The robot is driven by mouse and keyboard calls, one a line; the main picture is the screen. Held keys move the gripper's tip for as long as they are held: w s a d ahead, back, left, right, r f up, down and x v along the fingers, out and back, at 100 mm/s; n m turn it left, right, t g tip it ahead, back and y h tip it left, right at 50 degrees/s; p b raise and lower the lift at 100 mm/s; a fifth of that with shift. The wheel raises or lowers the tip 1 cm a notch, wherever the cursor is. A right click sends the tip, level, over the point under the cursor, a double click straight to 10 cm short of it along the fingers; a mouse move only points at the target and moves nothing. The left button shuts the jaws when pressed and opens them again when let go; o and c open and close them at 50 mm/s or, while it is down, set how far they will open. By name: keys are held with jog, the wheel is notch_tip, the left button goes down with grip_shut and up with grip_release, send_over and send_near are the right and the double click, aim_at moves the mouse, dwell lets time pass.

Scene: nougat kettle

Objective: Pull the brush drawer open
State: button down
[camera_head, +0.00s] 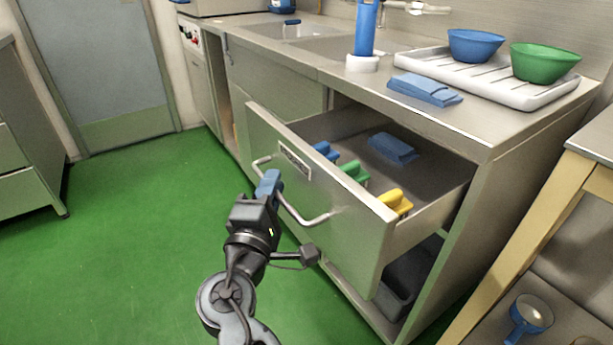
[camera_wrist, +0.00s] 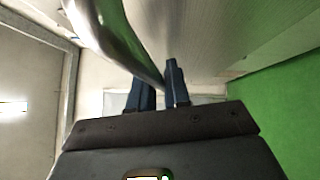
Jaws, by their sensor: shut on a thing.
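The brush drawer (camera_head: 345,222) is a steel drawer under the counter, pulled well out, with its inside in view. Inside lie a blue brush (camera_head: 326,151), a green brush (camera_head: 354,171), a yellow brush (camera_head: 396,202) and a folded blue cloth (camera_head: 393,148). Its bar handle (camera_head: 303,219) runs across the front below a small label. My gripper (camera_head: 269,184) has blue fingers and is shut on the handle near its left end. In the wrist view the handle (camera_wrist: 112,42) passes between the fingers (camera_wrist: 160,88).
On the counter are a blue cloth (camera_head: 425,89), a white drainer (camera_head: 492,84) with a blue bowl (camera_head: 475,45) and a green bowl (camera_head: 543,62), and a blue cylinder (camera_head: 366,28). A dark bin (camera_head: 400,285) sits beneath the drawer. The green floor (camera_head: 130,235) is clear at left.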

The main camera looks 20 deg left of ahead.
jog(key=s+a, duration=0.4)
jog(key=s, duration=0.1)
jog(key=shift+f+b, duration=0.15)
jog(key=shift+b, duration=0.2)
jog(key=c, duration=1.2)
grip_release()
jog(key=s+d, duration=0.1)
jog(key=s, duration=0.6)
jog(key=shift+s+f+p, duration=0.4)
jog(key=shift+f, duration=0.05)
